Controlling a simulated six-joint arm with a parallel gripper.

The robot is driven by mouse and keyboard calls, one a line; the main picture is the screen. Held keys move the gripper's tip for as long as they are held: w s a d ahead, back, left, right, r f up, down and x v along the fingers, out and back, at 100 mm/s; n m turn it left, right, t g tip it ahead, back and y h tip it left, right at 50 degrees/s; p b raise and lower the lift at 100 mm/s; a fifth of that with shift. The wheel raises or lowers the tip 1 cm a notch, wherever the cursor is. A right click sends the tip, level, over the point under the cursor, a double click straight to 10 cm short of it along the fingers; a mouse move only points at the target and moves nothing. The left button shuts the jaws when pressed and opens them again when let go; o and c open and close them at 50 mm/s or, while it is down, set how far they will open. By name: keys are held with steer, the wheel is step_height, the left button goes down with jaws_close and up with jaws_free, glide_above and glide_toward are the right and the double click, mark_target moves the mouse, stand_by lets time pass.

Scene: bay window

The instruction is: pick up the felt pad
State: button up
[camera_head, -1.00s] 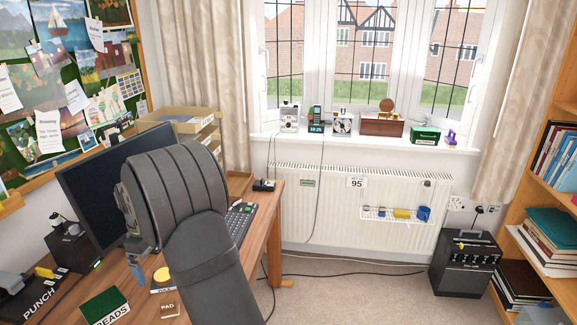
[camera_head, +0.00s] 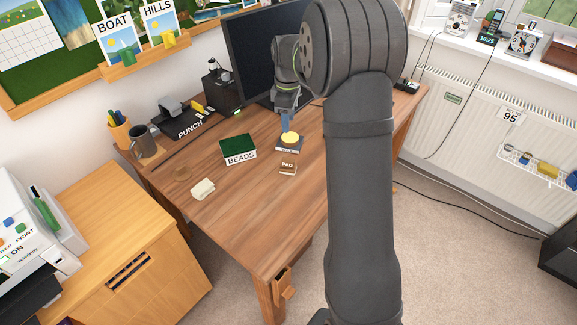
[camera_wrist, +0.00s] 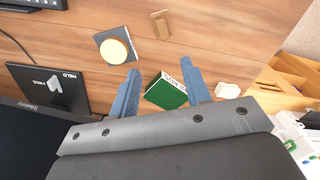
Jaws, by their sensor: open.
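The felt pad (camera_head: 288,168) is a small brown block with a pale label reading PAD, lying on the wooden desk. In the wrist view a small brown block (camera_wrist: 160,25) near the top edge appears to be the same pad. My gripper (camera_head: 287,120) is above the desk, behind the pad in the head view, with blue fingers. In the wrist view my gripper (camera_wrist: 159,67) has its fingers spread, with nothing held between them. The pad lies beyond the fingertips, apart from them.
A dark square item (camera_head: 289,148) with a yellow disc (camera_head: 291,138) on top sits behind the pad. A green BEADS box (camera_head: 238,148) stands to its left, and a pale cloth (camera_head: 202,189) lies nearer the left edge. The desk (camera_head: 260,215) in front is clear.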

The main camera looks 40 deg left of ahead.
glide_toward(288, 159)
steer(key=f, duration=0.5)
steer(key=shift+w+a, duration=0.15)
steer(key=shift+w, duration=0.05)
steer(key=shift+s+f, duration=0.2)
steer(key=shift+f, duration=2.5)
jaws_close()
steer(key=shift+r, duration=0.1)
steer(key=shift+r, duration=0.55)
step_height(288, 159, up, 3)
steer(key=shift+f, duration=0.1)
steer(key=w+d+r, duration=0.3)
steer(key=d+r, duration=0.4)
steer(key=d, duration=0.4)
steer(key=shift+w+d, duration=0.25)
steer(key=shift+w, duration=0.05)
